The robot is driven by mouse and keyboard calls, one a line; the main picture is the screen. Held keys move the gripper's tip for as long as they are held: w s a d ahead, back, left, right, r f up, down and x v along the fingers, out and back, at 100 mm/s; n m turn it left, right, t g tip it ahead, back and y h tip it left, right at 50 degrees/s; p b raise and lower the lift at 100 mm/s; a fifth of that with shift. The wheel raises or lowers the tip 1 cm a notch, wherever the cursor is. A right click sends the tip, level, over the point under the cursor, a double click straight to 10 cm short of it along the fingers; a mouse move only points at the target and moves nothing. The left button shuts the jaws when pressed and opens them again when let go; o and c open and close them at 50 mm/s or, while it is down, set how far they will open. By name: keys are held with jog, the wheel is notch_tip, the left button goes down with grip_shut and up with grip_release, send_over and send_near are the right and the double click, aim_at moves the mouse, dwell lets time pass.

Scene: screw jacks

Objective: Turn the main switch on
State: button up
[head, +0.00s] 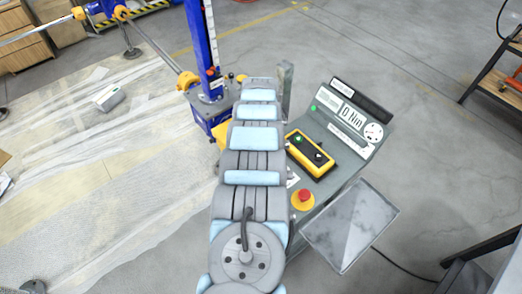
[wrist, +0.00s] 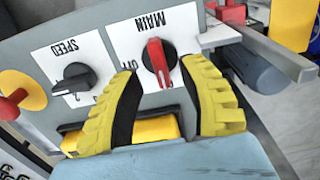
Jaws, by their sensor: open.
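The main switch (wrist: 157,62), a red handle on a dark round base, sits on a white plate lettered MAIN, upside down in the wrist view. Its handle stands nearly upright in the picture. Part of an "OFF" label shows left of it, partly covered by a finger. My gripper (wrist: 161,72) is open, with one yellow ribbed finger on each side of the handle. I see a gap at both sides; whether the fingertips touch the panel I cannot tell. In the head view my arm hides the main switch and the gripper.
A black speed knob (wrist: 74,82) and a red emergency knob (wrist: 12,103) lie left of the switch. A grey bar (wrist: 265,50) juts out at the right. The head view shows a yellow button box (head: 311,155), a red stop button (head: 304,197) and a "0 Nm" display (head: 352,117).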

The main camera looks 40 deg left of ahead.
notch_tip(320, 180, up, 9)
dwell(0.7)
dwell(0.5)
